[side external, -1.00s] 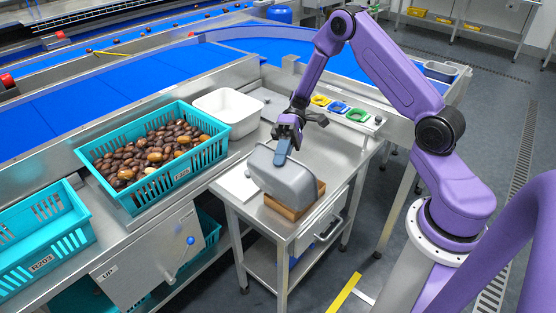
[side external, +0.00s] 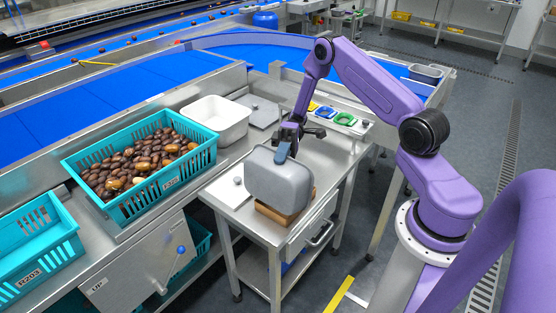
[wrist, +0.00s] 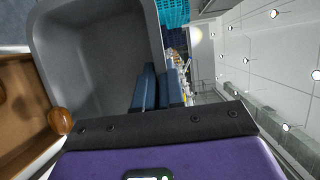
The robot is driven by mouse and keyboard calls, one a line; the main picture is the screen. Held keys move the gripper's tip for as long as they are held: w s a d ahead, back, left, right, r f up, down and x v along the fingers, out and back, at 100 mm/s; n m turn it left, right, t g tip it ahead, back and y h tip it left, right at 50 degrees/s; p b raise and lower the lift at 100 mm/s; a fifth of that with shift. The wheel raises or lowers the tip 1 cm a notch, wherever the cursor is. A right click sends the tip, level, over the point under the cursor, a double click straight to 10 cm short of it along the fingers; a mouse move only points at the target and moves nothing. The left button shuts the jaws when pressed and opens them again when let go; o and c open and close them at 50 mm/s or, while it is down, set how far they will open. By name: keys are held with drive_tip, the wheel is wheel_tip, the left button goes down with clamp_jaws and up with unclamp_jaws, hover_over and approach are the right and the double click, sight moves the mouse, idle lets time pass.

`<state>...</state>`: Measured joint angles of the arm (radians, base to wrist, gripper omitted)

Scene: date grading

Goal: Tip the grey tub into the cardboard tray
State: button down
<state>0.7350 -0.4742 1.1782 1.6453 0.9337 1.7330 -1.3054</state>
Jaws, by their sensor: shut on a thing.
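The grey tub (side external: 279,183) is tipped steeply on its side above the small steel table, its underside turned to the side camera. My gripper (side external: 283,152) is shut on the tub's upper wall. In the wrist view the blue fingers (wrist: 154,90) pinch that wall, and the visible inside of the tub (wrist: 95,55) looks bare. The brown cardboard tray (side external: 284,215) lies under the tub, mostly hidden by it in the side view. The wrist view shows part of the tray (wrist: 22,125). One brown date (wrist: 60,121) is at the tub's lower rim, beside the tray.
A teal crate of dates (side external: 208,157) and a white tub (side external: 216,120) stand on the bench to the left. A white plate (side external: 228,191) lies left of the tray. Yellow, blue and green dishes (side external: 344,119) sit in a rack behind.

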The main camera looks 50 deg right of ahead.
drive_tip(key=shift+d+f+n+g+y, duration=0.15)
drive_tip(key=shift+d+n+g+y, duration=0.1)
drive_tip(key=shift+d+y, duration=0.4)
drive_tip(key=shift+d+f+n+g+y, duration=0.1)
drive_tip(key=shift+d+n+g+y, duration=0.25)
drive_tip(key=shift+d, duration=0.5)
idle(0.3)
drive_tip(key=shift+r, duration=2.5)
drive_tip(key=a+f+m+t+h, duration=0.1)
drive_tip(key=a+m+h, duration=0.2)
drive_tip(key=a+h, duration=0.5)
drive_tip(key=a+f+m+t+h, duration=0.2)
drive_tip(key=a+h, duration=0.7)
drive_tip(key=h, duration=0.2)
drive_tip(key=shift+a+f+m+t, duration=0.2)
drive_tip(key=shift+f+m+t, duration=0.1)
drive_tip(key=shift+m, duration=0.1)
